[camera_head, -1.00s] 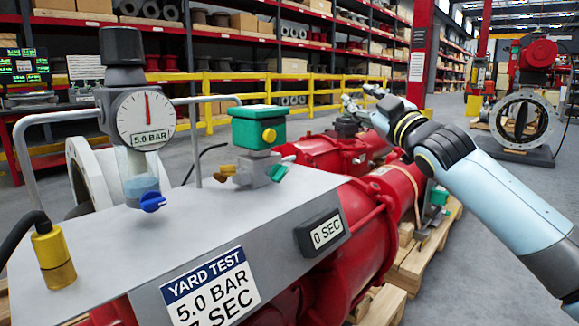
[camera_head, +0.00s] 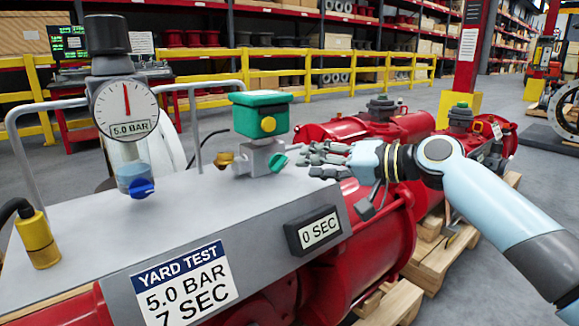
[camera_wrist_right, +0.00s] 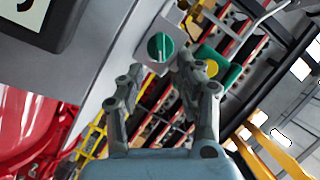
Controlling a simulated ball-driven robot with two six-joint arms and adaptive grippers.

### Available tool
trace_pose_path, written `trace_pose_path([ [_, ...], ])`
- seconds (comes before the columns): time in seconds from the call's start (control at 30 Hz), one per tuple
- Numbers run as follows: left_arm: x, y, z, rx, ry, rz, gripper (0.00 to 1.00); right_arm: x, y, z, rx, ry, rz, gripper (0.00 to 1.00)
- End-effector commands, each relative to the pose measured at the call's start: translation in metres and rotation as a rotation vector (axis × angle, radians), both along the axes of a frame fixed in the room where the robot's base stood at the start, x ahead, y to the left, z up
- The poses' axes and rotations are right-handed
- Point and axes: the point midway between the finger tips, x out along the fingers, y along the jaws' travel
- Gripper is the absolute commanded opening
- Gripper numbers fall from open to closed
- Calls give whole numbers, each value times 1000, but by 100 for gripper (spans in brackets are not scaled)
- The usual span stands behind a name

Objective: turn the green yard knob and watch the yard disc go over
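The green knob (camera_head: 278,162) is on the grey valve block below a green box (camera_head: 262,115) with a round yellow disc (camera_head: 268,124) on its front. I cannot tell whether that is the yard disc. My right gripper (camera_head: 306,162) is just right of the knob in the head view. In the right wrist view, the right gripper's fingers (camera_wrist_right: 158,80) are spread and empty. The green knob (camera_wrist_right: 160,47) shows beyond them, between the tips, apparently untouched. The yellow disc (camera_wrist_right: 212,68) lies to its right, partly near a finger. My left gripper is out of view.
A gauge (camera_head: 125,110) reading 5.0 BAR with a blue knob (camera_head: 141,188) stands left on the grey panel. A yellow-brass knob (camera_head: 224,160) sits left of the valve block. A 0 SEC display (camera_head: 318,230) is on the panel's front. Red actuators (camera_head: 400,128) lie behind.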

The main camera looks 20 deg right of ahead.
Motion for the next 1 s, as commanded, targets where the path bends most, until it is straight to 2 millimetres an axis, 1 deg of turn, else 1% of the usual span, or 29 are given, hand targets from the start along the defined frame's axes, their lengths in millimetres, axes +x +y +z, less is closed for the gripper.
trace_pose_path([
  [0.03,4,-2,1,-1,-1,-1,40,9,8,-4,6,0,0,36],
  [0.1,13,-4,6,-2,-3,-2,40,19,16,-7,4,0,0,36],
  [0.3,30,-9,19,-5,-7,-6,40,41,33,-13,1,-1,0,36],
  [0.43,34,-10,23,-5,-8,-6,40,46,37,-14,-2,-1,0,36],
  [0.7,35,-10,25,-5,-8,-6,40,47,38,-13,-3,-2,-1,36],
  [0.9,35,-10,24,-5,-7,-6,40,47,38,-13,-3,-2,-1,9],
  [0.97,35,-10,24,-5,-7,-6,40,47,37,-14,-2,-1,-1,2],
  [1.0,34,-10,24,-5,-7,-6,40,47,38,-14,-2,-1,-1,0],
])
